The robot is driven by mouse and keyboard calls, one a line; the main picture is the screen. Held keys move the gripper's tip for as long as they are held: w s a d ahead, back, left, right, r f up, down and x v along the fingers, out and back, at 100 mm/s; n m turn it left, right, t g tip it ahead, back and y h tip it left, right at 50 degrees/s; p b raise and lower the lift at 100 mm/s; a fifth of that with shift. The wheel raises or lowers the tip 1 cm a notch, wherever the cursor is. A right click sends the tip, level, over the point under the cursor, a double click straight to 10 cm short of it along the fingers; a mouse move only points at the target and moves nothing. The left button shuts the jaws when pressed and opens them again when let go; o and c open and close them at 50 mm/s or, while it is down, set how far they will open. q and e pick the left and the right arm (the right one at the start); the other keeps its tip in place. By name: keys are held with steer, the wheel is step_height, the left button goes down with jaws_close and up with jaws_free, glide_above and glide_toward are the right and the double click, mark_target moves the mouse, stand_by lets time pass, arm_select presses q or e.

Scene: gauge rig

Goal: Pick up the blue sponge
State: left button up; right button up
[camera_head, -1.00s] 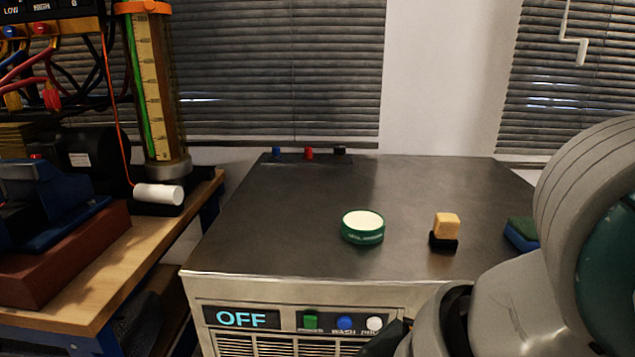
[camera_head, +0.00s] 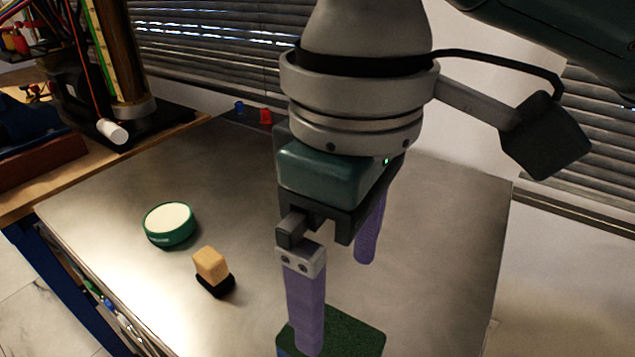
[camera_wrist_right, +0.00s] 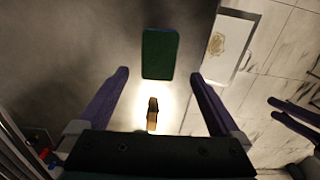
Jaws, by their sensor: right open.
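The sponge, with a dark green top and a thin blue layer below, lies flat on the metal worktop. In the head view the sponge (camera_head: 352,332) is at the bottom edge, partly hidden by a finger. My right gripper (camera_head: 338,306) is open, its purple fingers pointing down above the sponge. In the right wrist view the sponge (camera_wrist_right: 160,53) appears just beyond the fingertips, centred between the right gripper's fingers (camera_wrist_right: 160,76), with nothing held. Two purple fingers at the wrist view's right edge look like my left gripper (camera_wrist_right: 272,108); their opening is unclear.
A wooden block with a black base (camera_head: 212,268) and a round green container with a pale top (camera_head: 169,222) stand left of the sponge on the worktop (camera_head: 90,205). The worktop's right edge is near the sponge, with tiled floor beyond.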

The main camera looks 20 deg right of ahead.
steer(key=b, duration=0.1)
glide_above(331, 339)
step_height(331, 339, down, 4)
steer(key=shift+s+a+f, duration=0.15)
steer(key=shift+f, duration=0.05)
step_height(331, 339, down, 6)
steer(key=shift+r+b, duration=0.25)
steer(key=shift+b, duration=0.45)
arm_select(q)
steer(key=shift+w+a+f, duration=0.1)
steer(key=shift+a+f, duration=0.15)
steer(key=shift+f, duration=0.3)
steer(key=shift+a+f, duration=0.25)
steer(key=shift+f, duration=0.3)
arm_select(e)
steer(key=shift+c, duration=1.4)
steer(key=c, duration=0.9)
steer(key=shift+r, duration=0.15)
